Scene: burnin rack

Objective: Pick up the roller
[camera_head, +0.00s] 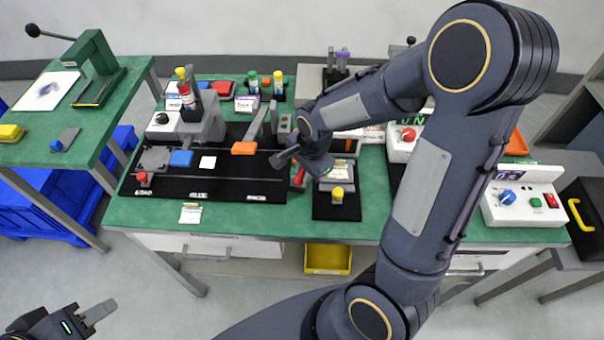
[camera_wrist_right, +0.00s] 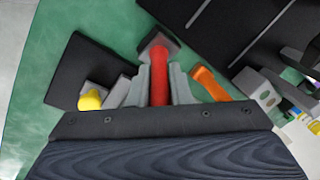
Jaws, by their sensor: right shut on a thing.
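The roller, with a red handle (camera_wrist_right: 159,80) and a dark head (camera_wrist_right: 158,42), lies between the two grey fingers of my right gripper (camera_wrist_right: 152,88) in the right wrist view. The fingers are shut on the handle. In the head view only a small red part of the roller (camera_head: 298,177) shows beside my right gripper (camera_head: 289,158); my wrist hides the rest. I cannot tell whether the roller touches the bench. My left gripper (camera_head: 98,312) is at the lower left, away from the bench, and its opening is unclear.
A black plate with a yellow knob (camera_head: 338,192) stands just right of my right gripper. An orange handle (camera_wrist_right: 207,83) is close by in the wrist view. A black fixture base (camera_head: 230,188) fills the bench's left. The green front strip (camera_head: 255,220) is mostly clear.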

